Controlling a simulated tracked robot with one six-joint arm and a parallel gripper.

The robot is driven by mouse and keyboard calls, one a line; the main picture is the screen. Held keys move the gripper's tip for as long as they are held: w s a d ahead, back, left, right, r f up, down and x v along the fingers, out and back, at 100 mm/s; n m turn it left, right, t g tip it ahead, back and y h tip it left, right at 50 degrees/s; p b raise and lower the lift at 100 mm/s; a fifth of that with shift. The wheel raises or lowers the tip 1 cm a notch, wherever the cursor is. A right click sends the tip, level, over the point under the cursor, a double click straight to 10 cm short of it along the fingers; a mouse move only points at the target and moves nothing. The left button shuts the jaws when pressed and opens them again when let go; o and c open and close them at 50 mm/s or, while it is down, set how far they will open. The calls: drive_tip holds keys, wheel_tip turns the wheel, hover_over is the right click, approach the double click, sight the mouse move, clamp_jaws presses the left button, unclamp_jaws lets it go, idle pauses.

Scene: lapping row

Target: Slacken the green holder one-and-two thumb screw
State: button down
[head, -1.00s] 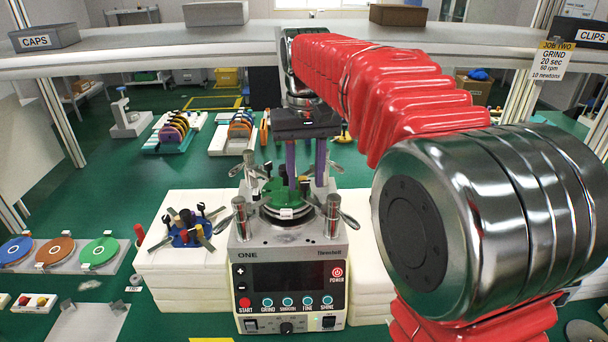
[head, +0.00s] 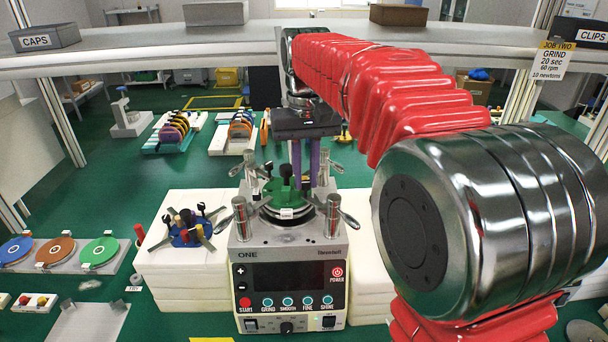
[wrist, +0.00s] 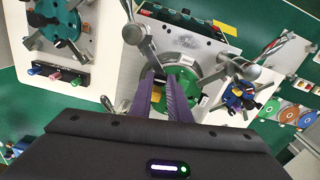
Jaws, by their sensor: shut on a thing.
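The green holder (head: 282,190) sits on the round plate of the machine labelled ONE (head: 290,238), among upright metal posts with lever arms. It also shows in the wrist view (wrist: 184,78). My gripper (head: 306,182) reaches down from above with two purple fingers at the holder's right rear side. In the wrist view the fingers (wrist: 161,76) lie close together at the holder's edge. They are shut on a small part there, which fits the one-and-two thumb screw. The fingers mostly hide that screw, and I cannot see how far it is turned.
A blue holder (head: 184,237) with coloured parts stands on a white block (head: 170,261) left of the machine. Metal posts (head: 333,215) with levers stand close around the plate. A grey shelf (head: 130,63) crosses above, behind my arm.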

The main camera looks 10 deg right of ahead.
sight(306, 182)
idle(0.8)
drive_tip(key=c, duration=1.7)
unclamp_jaws()
drive_tip(key=shift+o, duration=0.2)
drive_tip(key=shift+r, duration=0.1)
wheel_tip(306, 182, up, 14)
drive_tip(key=shift+f, duration=0.25)
